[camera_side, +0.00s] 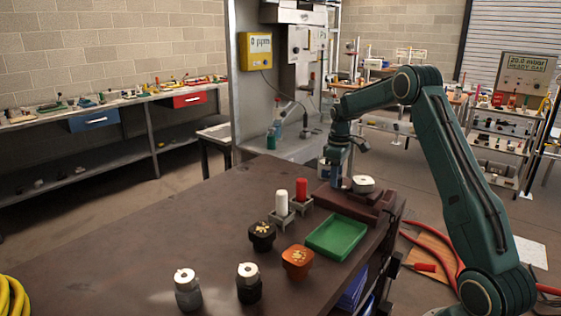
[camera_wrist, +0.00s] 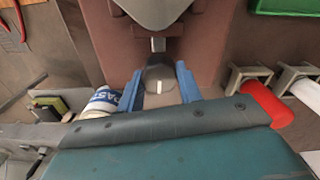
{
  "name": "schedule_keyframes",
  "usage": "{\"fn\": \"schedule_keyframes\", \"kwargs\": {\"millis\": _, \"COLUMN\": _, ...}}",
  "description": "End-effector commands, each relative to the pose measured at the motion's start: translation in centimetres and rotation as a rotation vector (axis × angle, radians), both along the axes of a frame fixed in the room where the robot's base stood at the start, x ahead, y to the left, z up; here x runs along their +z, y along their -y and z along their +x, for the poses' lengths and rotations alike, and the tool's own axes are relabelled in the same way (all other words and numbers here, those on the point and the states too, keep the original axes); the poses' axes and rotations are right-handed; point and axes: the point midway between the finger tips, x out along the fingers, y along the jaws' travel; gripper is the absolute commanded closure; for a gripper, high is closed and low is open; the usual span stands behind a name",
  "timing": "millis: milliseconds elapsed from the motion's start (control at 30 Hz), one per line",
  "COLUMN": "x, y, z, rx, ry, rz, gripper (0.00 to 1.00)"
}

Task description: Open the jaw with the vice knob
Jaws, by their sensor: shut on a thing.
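The vice is a brown-red block (camera_wrist: 205,45) near the far right edge of the bench, and it also shows in the side view (camera_side: 372,204). A pale round part (camera_side: 363,184) sits on it; its lower edge shows at the top of the wrist view (camera_wrist: 155,10). The grey vice knob (camera_wrist: 160,72) is on a short stem below that part. My gripper (camera_wrist: 160,88) has its blue fingers on either side of the knob and is shut on it. In the side view my gripper (camera_side: 337,178) points down at the vice, and the knob is hidden.
A green tray (camera_side: 336,237), holders with a white stick (camera_side: 282,204) and a red stick (camera_side: 302,190), and black and orange knobbed pots stand in front of the vice. A blue-and-white can (camera_wrist: 103,101) stands close beside my gripper.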

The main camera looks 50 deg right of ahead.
Motion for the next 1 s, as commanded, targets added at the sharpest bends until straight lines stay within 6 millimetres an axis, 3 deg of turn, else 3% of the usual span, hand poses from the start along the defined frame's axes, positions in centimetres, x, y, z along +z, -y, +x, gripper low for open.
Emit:
{"fn": "schedule_keyframes", "kwargs": {"millis": 500, "x": 0.16, "y": 0.02, "z": 0.12, "rx": 0.028, "ry": 0.005, "rz": -0.003, "gripper": 0.88}}
{"fn": "schedule_keyframes", "kwargs": {"millis": 533, "x": 0.16, "y": 0.02, "z": 0.12, "rx": 0.028, "ry": 0.005, "rz": -0.003, "gripper": 0.59}}
{"fn": "schedule_keyframes", "kwargs": {"millis": 600, "x": 0.14, "y": 0.01, "z": 0.1, "rx": 0.027, "ry": 0.005, "rz": -0.002, "gripper": 0.45}}
{"fn": "schedule_keyframes", "kwargs": {"millis": 1000, "x": 0.23, "y": 0.0, "z": 0.04, "rx": 0.026, "ry": 0.001, "rz": -0.001, "gripper": 0.43}}
